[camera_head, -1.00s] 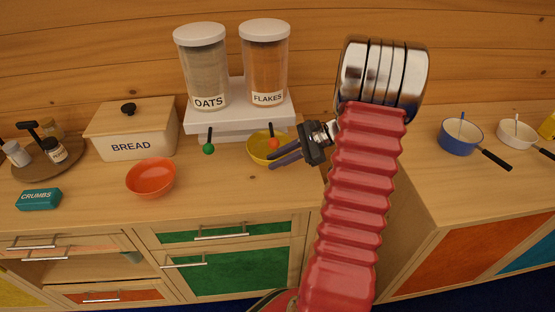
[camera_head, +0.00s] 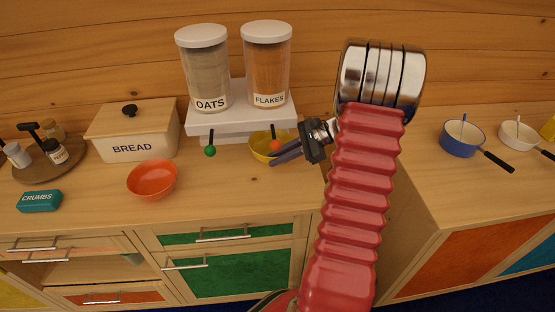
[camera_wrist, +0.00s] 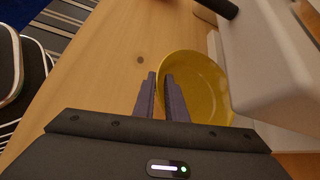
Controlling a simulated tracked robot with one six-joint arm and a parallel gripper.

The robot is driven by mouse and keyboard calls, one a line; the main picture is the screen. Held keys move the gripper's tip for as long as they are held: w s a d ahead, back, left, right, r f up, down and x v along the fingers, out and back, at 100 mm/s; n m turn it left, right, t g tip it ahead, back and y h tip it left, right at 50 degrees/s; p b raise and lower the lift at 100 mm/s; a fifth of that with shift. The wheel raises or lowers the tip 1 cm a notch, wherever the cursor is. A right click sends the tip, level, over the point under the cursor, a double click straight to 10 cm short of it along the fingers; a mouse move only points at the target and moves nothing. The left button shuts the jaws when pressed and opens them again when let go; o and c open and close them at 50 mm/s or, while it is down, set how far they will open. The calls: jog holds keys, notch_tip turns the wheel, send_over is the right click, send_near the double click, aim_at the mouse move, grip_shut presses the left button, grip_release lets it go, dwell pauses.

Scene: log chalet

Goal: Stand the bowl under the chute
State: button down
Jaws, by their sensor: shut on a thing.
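The yellow bowl (camera_head: 258,143) stands upright at the front of the dispenser, below the FLAKES canister (camera_head: 267,65) and partly behind its red-knobbed lever (camera_head: 275,146). The bowl fills the middle right of the wrist view (camera_wrist: 210,85). My gripper (camera_head: 276,157) reaches in from the right and is shut on the bowl's near rim. In the wrist view its dark fingers (camera_wrist: 162,78) pinch the rim. The chute opening itself is hidden, and I cannot tell whether the bowl is exactly beneath it.
The OATS canister (camera_head: 205,70) with a green-knobbed lever (camera_head: 210,150) is left on the same white stand (camera_head: 240,120). An orange bowl (camera_head: 152,180), a bread box (camera_head: 130,135) and a teal crumbs box (camera_head: 39,201) are further left.

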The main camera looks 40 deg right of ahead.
jog(key=shift+w+d+f, duration=0.15)
jog(key=shift+d+f, duration=0.05)
jog(key=shift+f, duration=0.05)
jog(key=c, duration=1.7)
grip_release()
jog(key=shift+r, duration=0.1)
jog(key=v, duration=1.3)
jog(key=shift+d+r, duration=0.2)
jog(key=shift+d, duration=0.1)
jog(key=shift+s, duration=0.25)
